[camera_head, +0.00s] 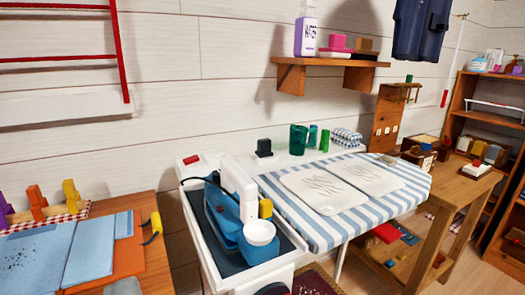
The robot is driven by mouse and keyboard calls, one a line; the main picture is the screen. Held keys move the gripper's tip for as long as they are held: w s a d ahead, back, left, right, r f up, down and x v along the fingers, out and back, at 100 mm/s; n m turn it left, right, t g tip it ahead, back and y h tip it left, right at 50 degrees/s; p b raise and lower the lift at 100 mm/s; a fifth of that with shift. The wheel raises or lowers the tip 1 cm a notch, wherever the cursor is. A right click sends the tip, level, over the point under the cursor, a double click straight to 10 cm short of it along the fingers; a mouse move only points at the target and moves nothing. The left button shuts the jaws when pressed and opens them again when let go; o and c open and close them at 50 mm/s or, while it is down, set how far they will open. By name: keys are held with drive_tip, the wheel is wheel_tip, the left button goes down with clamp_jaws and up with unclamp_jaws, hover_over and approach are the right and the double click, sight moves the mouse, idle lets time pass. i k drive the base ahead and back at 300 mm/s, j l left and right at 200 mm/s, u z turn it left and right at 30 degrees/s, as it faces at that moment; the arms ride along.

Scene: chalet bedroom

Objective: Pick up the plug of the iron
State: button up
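A blue and white appliance (225,210) that looks like the iron stands on the dark pad of a white-rimmed stand (197,232) in the lower middle. A tall white part (239,184) rises behind it, and a white round cup-like part (259,233) is at its front right. A small yellow piece (265,208) is beside it. My gripper does not show clearly in this view.
A striped ironing board (412,188) with flat white cloths (325,190) extends right. Green cups (298,139) stand behind it. An orange-wood table (155,262) with blue cloths is at left. A wall shelf (330,61) hangs above; a wooden table (462,186) and shelving (460,100) are at right.

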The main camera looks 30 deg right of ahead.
sight(265, 145)
drive_tip(key=i+l+z, duration=0.4)
drive_tip(key=i+l, duration=0.55)
drive_tip(key=l, duration=0.1)
